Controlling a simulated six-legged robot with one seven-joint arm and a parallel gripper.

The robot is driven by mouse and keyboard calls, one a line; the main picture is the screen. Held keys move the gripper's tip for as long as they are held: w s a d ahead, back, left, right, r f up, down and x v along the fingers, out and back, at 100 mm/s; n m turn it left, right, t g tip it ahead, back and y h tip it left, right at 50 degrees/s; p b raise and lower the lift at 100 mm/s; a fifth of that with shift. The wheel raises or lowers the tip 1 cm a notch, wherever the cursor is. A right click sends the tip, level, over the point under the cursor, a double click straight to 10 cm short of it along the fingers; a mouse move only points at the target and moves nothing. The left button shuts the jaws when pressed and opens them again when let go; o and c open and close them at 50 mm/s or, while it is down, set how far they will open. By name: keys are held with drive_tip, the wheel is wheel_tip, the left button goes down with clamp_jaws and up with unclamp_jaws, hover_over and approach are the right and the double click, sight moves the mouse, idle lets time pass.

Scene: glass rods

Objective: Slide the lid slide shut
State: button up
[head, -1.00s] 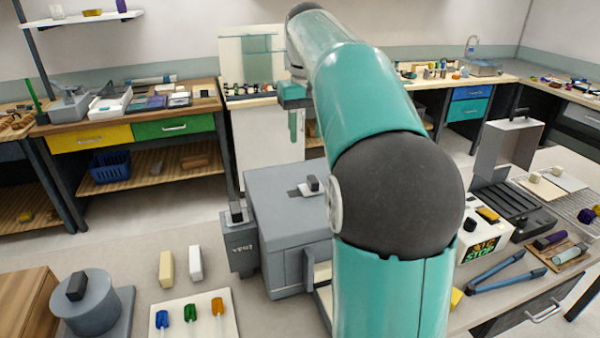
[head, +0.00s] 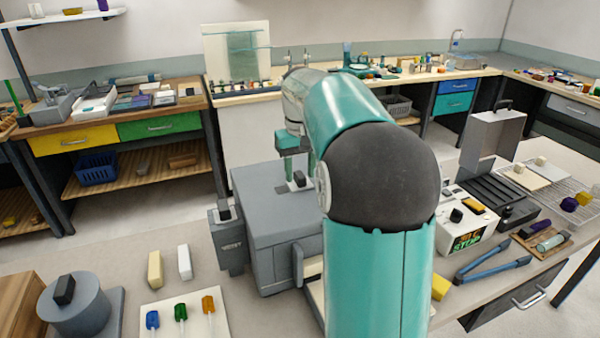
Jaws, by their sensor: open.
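A grey box (head: 265,235) stands on the bench in the middle of the head view. On its top is the lid slide, a pale plate with a small black knob (head: 298,179); a dark slot shows to the left of the plate. My gripper (head: 296,167) is open, pointing down, with its teal fingers at the knob, one on each side as seen here. I cannot tell whether they touch it. My own arm hides the right part of the box top.
A smaller grey box with a black knob (head: 224,212) sits at the grey box's left side. Yellow and white bars (head: 155,269) lie in front left, near a board (head: 212,324) with coloured glass pieces.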

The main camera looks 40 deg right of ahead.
sight(280, 190)
drive_tip(key=shift+f, duration=0.55)
drive_tip(key=shift+c, duration=0.4)
clamp_jaws()
drive_tip(key=shift+w+a, duration=0.25)
drive_tip(key=shift+a, duration=0.6)
drive_tip(key=shift+w+a, duration=0.2)
drive_tip(key=shift+a, duration=0.65)
drive_tip(key=shift+w+a, duration=0.25)
drive_tip(key=shift+a, duration=0.6)
drive_tip(key=shift+o, duration=0.4)
unclamp_jaws()
drive_tip(key=shift+a, duration=0.2)
drive_tip(key=shift+d, duration=0.2)
wheel_tip(280, 190, up, 14)
